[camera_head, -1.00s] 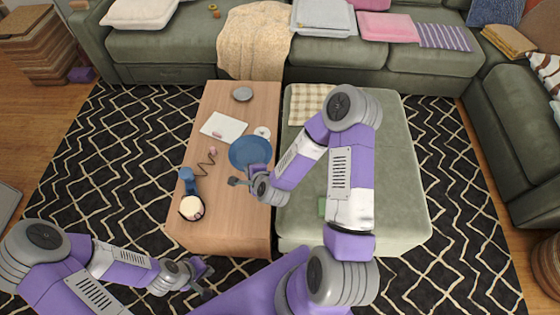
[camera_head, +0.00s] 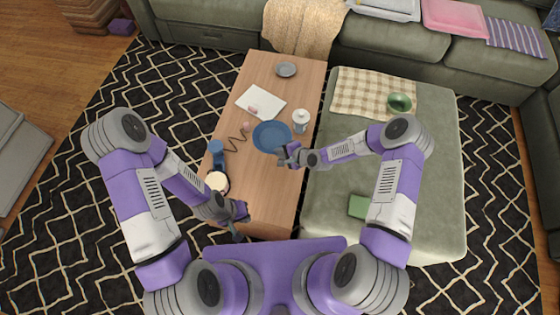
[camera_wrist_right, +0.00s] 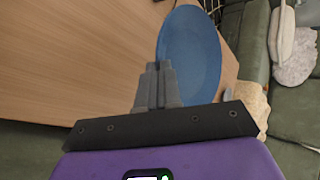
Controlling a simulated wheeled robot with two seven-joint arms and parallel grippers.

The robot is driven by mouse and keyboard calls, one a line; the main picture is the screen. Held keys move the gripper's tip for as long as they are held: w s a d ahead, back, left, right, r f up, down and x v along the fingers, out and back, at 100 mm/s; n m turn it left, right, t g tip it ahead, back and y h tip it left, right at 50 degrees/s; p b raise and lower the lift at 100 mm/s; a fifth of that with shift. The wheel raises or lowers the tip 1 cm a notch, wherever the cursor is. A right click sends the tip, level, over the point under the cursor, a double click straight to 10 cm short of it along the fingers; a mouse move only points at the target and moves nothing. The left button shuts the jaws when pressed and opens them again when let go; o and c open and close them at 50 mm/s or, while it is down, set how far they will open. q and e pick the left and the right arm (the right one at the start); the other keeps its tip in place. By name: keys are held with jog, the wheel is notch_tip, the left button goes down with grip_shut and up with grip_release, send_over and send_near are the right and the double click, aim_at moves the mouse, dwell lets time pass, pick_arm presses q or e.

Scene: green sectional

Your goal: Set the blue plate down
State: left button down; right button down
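The blue plate (camera_head: 271,136) is over the middle of the wooden coffee table (camera_head: 268,195) in the head view. My right gripper (camera_head: 285,154) is at its near right edge. In the right wrist view, the plate (camera_wrist_right: 190,55) is beside and behind the fingers (camera_wrist_right: 157,70), which are close together at its rim and appear shut on it. I cannot tell whether the plate touches the table. My left gripper (camera_head: 240,220) is open and empty near the table's front left corner.
A white lidded cup (camera_head: 300,118) stands right of the plate. A white notebook (camera_head: 267,98), a grey dish (camera_head: 286,69), a blue lamp-like object (camera_head: 216,148) and a cream-topped jar (camera_head: 217,182) are also on the table. A green ottoman (camera_head: 330,205) adjoins it; bare tabletop lies nearer me.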

jog(key=shift+s+a+f+n+g+y+b, duration=0.1)
jog(key=shift+f+n+g+y+b, duration=0.2)
jog(key=shift+f+b, duration=1.05)
jog(key=shift+s+a+f+n+g+y+b, duration=0.1)
jog(key=shift+f+n+b, duration=0.25)
jog(key=shift+f, duration=2.15)
jog(key=shift+s+a+f+n+g+y+b, duration=0.1)
jog(key=shift+f+n+y+b, duration=0.45)
jog(key=shift+f, duration=1.35)
jog(key=shift+f+m+h, duration=0.3)
jog(key=shift+f+h, duration=0.05)
jog(key=shift+f, duration=0.2)
